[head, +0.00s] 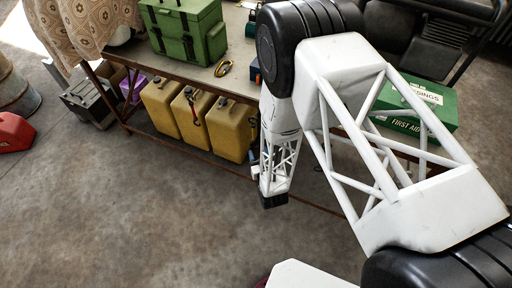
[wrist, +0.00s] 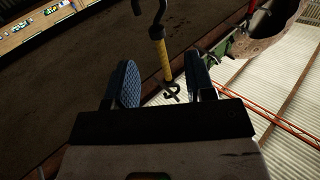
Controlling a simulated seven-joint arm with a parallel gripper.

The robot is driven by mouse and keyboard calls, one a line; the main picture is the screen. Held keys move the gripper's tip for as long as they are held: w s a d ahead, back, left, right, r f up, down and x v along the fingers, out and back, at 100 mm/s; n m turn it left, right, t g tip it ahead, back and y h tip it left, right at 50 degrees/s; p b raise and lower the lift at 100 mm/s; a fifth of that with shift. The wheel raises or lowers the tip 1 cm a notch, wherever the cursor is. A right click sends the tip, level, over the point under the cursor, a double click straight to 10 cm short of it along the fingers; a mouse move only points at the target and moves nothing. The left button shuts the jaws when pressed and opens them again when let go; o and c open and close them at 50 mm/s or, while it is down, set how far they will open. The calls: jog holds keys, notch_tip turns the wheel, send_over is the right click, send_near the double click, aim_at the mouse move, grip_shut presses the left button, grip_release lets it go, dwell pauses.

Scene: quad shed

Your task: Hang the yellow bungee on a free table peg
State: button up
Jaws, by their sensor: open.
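The yellow bungee (wrist: 162,55) shows in the wrist view as a short yellow shaft with a large dark hook at its upper end. A smaller dark hook shape lies at its lower end, between my fingers. My gripper (wrist: 163,82) is open, with blue-padded fingers on either side of the bungee's lower end. I see no clear contact. In the head view my gripper (head: 274,198) points down in front of the table (head: 150,62). I cannot make out the bungee or a free peg clearly there; my arm hides part of the table's front edge.
A green first aid box (head: 420,103) is at the right. The floor in front is clear.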

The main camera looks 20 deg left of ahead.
jog(key=shift+v, duration=1.15)
jog(key=w+d+r+m+g+h, duration=0.25)
jog(key=d+r+h, duration=0.25)
jog(key=d+r, duration=0.85)
jog(key=w+d+r+m+g+h, duration=0.2)
jog(key=d+r+m+g+h, duration=0.15)
jog(key=d+r, duration=1.05)
jog(key=s+d+r+g+h, duration=0.1)
jog(key=s+d+r, duration=0.3)
jog(key=s+r, duration=0.3)
jog(key=s+d+r+m+g+h, duration=0.1)
jog(key=s+d+r+g, duration=0.1)
jog(key=s+d+r, duration=0.3)
jog(key=s+d+r+m+g+h, duration=0.1)
jog(key=s+d+r, duration=0.3)
jog(key=s+r, duration=0.4)
notch_tip(320, 180, up, 3)
jog(key=shift+s+d+f+g, duration=0.2)
jog(key=shift+s+d+g, duration=0.15)
jog(key=shift+g, duration=0.15)
